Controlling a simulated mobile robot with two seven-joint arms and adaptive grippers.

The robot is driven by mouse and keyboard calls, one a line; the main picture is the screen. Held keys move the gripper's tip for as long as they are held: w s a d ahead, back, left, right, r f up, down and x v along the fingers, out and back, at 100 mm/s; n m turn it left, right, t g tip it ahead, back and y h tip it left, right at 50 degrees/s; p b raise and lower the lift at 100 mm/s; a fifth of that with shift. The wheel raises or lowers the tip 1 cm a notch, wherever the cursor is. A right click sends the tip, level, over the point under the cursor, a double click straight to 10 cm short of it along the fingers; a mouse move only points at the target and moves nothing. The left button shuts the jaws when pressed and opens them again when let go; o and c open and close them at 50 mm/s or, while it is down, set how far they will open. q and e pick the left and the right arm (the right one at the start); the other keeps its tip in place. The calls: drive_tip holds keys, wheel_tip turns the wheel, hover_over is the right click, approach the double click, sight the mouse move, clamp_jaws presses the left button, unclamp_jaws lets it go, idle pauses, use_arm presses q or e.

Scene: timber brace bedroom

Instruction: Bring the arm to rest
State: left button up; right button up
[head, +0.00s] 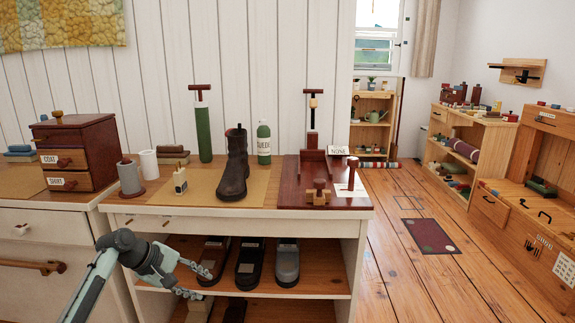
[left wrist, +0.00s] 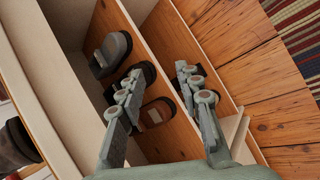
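My left gripper (head: 207,284) is in front of the open shelf of the white bench (head: 342,222), below its top. Its two fingers are spread apart with nothing between them. In the left wrist view the open gripper (left wrist: 160,73) points toward the shelf, where shoes show beyond the fingers. I cannot tell whether a fingertip touches anything. My right gripper is in neither view.
A brown boot (head: 234,170), a green bottle (head: 264,143) and a dark red wooden stand (head: 313,168) are on the bench top. Several shoes (head: 286,262) sit on the shelf below. The wood floor (head: 405,285) at right is mostly clear.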

use_arm(q)
drive_tip(key=w+a+r+m+t+y, duration=0.3)
drive_tip(key=w+a+m+y, duration=0.25)
drive_tip(key=a, duration=0.35)
drive_tip(key=w+a+r+m+t+y, duration=0.35)
drive_tip(key=a+m, duration=0.25)
drive_tip(key=a, duration=0.2)
drive_tip(key=s+d+f+m+g, duration=0.1)
drive_tip(key=s+d+f+g, duration=0.15)
drive_tip(key=s+f, duration=0.85)
drive_tip(key=s+d+f+m+g, duration=0.1)
drive_tip(key=s+d+f+g, duration=0.15)
drive_tip(key=s+f, duration=0.85)
drive_tip(key=s+d+f+g+h, duration=0.1)
drive_tip(key=s+d+f+g, duration=0.1)
drive_tip(key=s+f, duration=0.7)
drive_tip(key=s+d+f+g, duration=0.2)
drive_tip(key=s+d+f, duration=0.2)
drive_tip(key=s+f, duration=0.6)
drive_tip(key=s, duration=0.7)
drive_tip(key=shift+d+f+h, duration=0.15)
drive_tip(key=shift+f+h, duration=0.15)
drive_tip(key=shift+h, duration=0.1)
drive_tip(key=shift+w, duration=0.1)
